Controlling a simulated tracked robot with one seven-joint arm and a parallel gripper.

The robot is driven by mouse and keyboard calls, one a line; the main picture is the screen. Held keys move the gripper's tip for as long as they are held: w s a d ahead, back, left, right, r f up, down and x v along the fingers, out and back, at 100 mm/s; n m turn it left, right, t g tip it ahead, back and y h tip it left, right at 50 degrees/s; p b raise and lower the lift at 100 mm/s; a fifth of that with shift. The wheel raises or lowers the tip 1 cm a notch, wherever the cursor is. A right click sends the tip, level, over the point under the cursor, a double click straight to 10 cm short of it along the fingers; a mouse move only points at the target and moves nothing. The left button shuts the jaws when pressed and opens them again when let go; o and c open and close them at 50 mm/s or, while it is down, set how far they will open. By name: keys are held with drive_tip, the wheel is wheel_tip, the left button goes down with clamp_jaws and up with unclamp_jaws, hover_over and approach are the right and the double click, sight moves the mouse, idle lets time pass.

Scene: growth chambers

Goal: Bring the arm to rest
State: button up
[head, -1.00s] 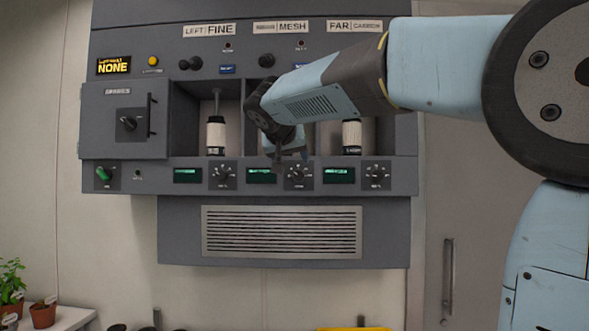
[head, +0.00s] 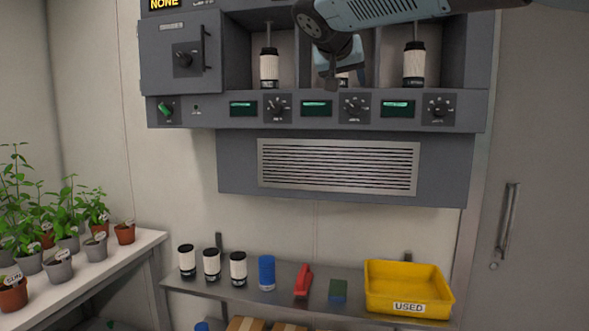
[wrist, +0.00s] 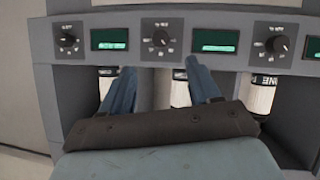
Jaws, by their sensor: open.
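My gripper (head: 338,76) is at the top of the head view, in front of the middle bay of the grey wall cabinet (head: 345,165). My arm reaches in from the upper right. That view is upside down, with the cabinet's dials and green displays beyond the fingertips. A white-and-black cartridge (head: 269,68) stands in the left bay and another cartridge (head: 414,64) in the right bay. The middle one (head: 343,79) is mostly hidden behind my gripper.
Below, a metal shelf (head: 215,291) holds three white-and-black cartridges (head: 212,264), a blue one (head: 267,272), a red tool (head: 303,281), a green block (head: 338,291) and a yellow USED bin (head: 408,307). Potted plants stand on a white bench (head: 125,256) at left.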

drive_tip(key=s+d+f+n+g+y, duration=0.1)
drive_tip(key=s+d+f+g+y, duration=0.1)
drive_tip(key=s+f, duration=1.1)
drive_tip(key=s+d+f+n+g+y, duration=0.1)
drive_tip(key=s+d+f+g+y, duration=0.2)
drive_tip(key=s+f, duration=1)
wheel_tip(320, 180, down, 7)
drive_tip(key=shift+d+f+n+g+y, duration=0.1)
drive_tip(key=shift+d+n+g+y, duration=0.2)
drive_tip(key=shift+n+y, duration=0.1)
drive_tip(key=shift+c, duration=0.3)
